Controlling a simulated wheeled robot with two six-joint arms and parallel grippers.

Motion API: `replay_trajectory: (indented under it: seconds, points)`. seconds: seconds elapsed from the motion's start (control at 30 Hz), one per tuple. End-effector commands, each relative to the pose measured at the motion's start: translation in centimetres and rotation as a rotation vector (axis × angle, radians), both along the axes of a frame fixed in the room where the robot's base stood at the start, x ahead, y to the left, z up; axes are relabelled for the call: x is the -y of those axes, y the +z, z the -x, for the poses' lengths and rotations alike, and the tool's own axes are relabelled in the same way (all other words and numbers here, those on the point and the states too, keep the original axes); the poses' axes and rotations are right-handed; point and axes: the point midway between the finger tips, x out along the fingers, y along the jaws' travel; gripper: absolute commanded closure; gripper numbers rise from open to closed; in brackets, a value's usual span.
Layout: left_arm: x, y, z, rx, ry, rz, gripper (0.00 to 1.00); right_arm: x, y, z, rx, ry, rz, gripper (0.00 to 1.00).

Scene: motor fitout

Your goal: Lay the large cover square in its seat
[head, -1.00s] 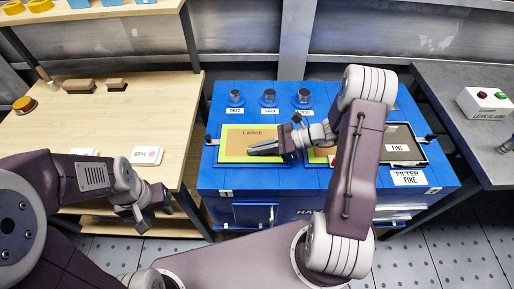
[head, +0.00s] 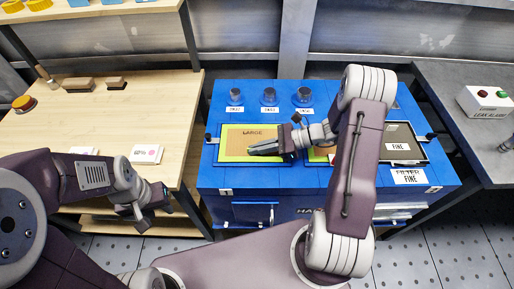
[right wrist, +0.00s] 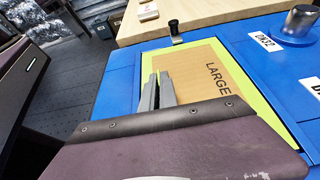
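A tan panel printed LARGE (head: 250,136), which I take as the large cover, lies inside a yellow-green border (head: 223,149) on top of the blue cabinet (head: 207,175). Its visible edges look parallel to the border. The panel also shows in the right wrist view (right wrist: 195,65). The panel's near part is hidden by my gripper in the wrist view. My left gripper (head: 143,218) hangs low at the wooden table's front edge, away from the panel.
A dark panel labelled FINE (head: 402,136) lies on the cabinet's right side. Several metal-capped ports (head: 269,96) stand along its back. A grey bench (head: 470,120) with a lamp box (head: 486,102) is at right.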

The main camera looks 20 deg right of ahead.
Motion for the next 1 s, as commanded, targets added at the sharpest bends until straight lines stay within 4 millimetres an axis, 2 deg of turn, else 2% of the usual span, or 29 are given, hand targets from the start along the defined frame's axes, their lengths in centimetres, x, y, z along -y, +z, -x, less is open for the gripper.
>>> replay_trajectory:
  seconds: [0.2,0.3,0.67,1.0]
  points:
    - [0.0,0.0,0.0,0.0,0.0,0.0,0.64,0.0,0.0,0.0,0.0,0.0,0.0,1.0]
    - [0.0,0.0,0.0,0.0,0.0,0.0,0.64,0.0,0.0,0.0,0.0,0.0,0.0,0.71]
    - [0.0,0.1,0.0,0.0,0.0,0.0,0.64,0.5,0.2,0.1,0.0,-0.001,0.0,0.71]
    - [0.0,0.8,0.0,0.0,0.0,0.0,0.64,6.7,2.9,1.8,0.002,-0.003,0.002,0.71]
